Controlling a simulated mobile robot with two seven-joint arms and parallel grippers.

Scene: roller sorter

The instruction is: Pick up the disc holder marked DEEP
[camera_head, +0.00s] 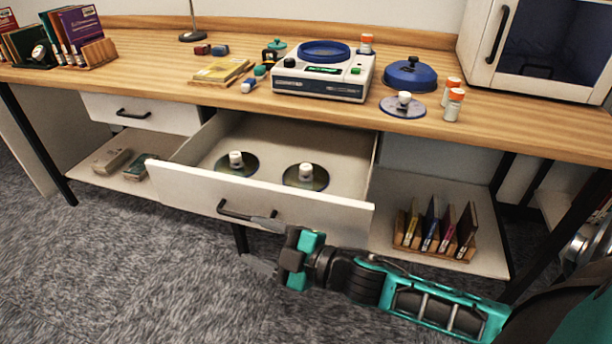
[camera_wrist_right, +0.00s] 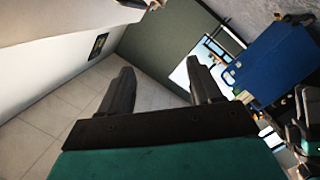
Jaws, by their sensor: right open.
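Two dark disc holders with white knobs lie in the open drawer (camera_head: 270,192), a left one (camera_head: 222,166) and a right one (camera_head: 320,180). A third disc holder with a white knob (camera_head: 392,106) lies on the table's right part. No DEEP marking is readable on any of them. My right gripper (camera_head: 258,243) is open and empty, just outside the drawer front by its black handle (camera_head: 235,214). I cannot tell whether a finger touches the handle. The right wrist view shows its two fingers (camera_wrist_right: 158,75) spread with nothing between. My left gripper is not in view.
On the wooden table (camera_head: 150,55) stand a white roller device (camera_head: 290,86), a blue lid (camera_head: 408,73) and small orange-capped jars (camera_head: 453,104). A rack of coloured cases (camera_head: 437,232) sits on the lower right shelf. The carpet in front is clear.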

